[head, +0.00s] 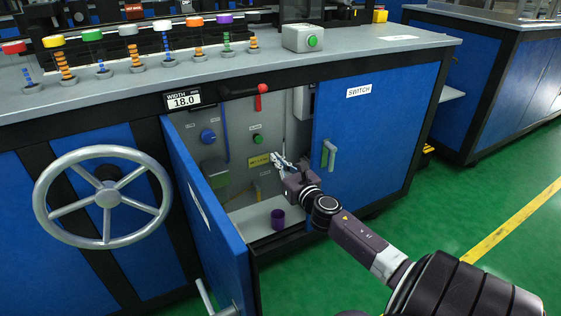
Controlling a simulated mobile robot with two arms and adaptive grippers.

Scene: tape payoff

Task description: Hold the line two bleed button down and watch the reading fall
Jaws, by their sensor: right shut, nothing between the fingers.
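The cabinet under the bench stands open. I cannot tell which control is the line two bleed button. My right gripper (279,158) is shut and empty, reaching into the cabinet opening below and right of the green button, apart from it in the picture. A yellow label (259,160) is just left of its fingertips. My left gripper is out of view.
The open blue door (205,215) stands left of my right arm, and the SWITCH door (362,135) is to the right. A handwheel (105,195) is at left.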

